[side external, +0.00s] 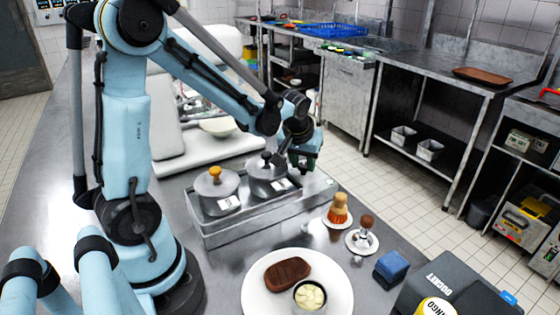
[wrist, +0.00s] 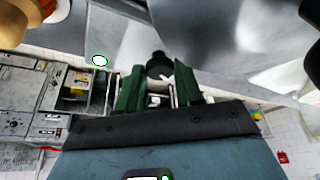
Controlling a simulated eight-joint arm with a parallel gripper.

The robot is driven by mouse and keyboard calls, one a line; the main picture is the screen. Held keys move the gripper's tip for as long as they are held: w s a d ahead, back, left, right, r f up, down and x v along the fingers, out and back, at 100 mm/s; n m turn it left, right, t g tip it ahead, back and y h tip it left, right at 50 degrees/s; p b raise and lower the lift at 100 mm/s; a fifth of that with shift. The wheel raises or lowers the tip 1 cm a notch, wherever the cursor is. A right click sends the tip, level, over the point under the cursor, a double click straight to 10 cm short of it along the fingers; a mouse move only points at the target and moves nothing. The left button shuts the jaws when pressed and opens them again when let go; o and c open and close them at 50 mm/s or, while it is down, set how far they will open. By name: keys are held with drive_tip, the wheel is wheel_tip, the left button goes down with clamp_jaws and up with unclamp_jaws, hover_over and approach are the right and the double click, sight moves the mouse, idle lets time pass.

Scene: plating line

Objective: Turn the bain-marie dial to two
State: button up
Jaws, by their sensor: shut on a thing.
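The steel bain-marie (side external: 262,218) stands on the counter in the side external view and holds two lidded pots. One lid has an orange knob (side external: 215,173), the other a dark knob (side external: 266,158). My gripper (side external: 299,163) is at the bain-marie's far right end, its green fingers pointing down. In the wrist view, my gripper (wrist: 158,85) has its two green fingers on either side of a black dial (wrist: 158,66) and is shut on it. The dial's marks and setting cannot be read. In the side external view, the dial is hidden by the gripper.
A small white oval with a green rim (wrist: 99,60) shows on the steel in the wrist view.

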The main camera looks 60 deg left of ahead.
idle(0.3)
drive_tip(key=o, duration=1)
drive_tip(key=shift+o, duration=0.2)
drive_tip(key=v, duration=1.2)
drive_tip(key=shift+d, duration=0.1)
drive_tip(key=s+d+f+m+t+h, duration=0.2)
drive_tip(key=s+d+f+m+t, duration=0.1)
drive_tip(key=s+d+m, duration=0.4)
drive_tip(key=d, duration=0.3)
drive_tip(key=shift+f+t+h, duration=0.15)
drive_tip(key=shift+t+h, duration=0.15)
